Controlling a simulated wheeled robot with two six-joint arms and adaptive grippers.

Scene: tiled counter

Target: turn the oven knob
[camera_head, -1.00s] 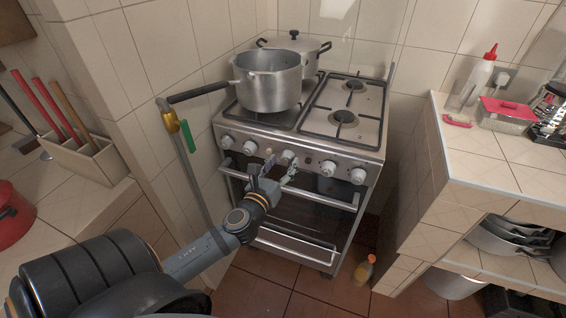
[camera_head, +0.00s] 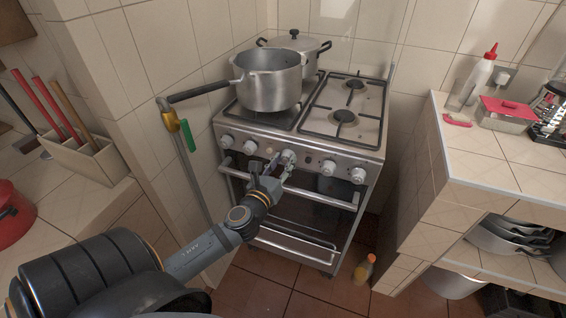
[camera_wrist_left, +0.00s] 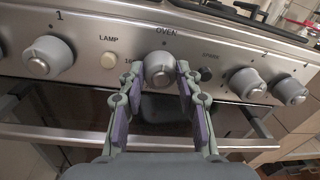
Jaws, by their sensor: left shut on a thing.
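The oven knob (camera_wrist_left: 159,70) is a grey-white round knob under the label OVEN, in the middle of the stove's front panel. In the head view the oven knob (camera_head: 288,157) shows between my fingertips. My left gripper (camera_head: 279,162) reaches the panel from the lower left. In the left wrist view my left gripper (camera_wrist_left: 160,80) has one finger on each side of the knob, with the tips at its sides, shut on it. My right gripper is not in view.
Other knobs sit on both sides, such as one at the left (camera_wrist_left: 50,57) and one at the right (camera_wrist_left: 246,84). The oven door handle (camera_head: 330,199) runs below the panel. A large pot (camera_head: 268,82) stands on the left burners. A tiled counter (camera_head: 500,165) is at the right.

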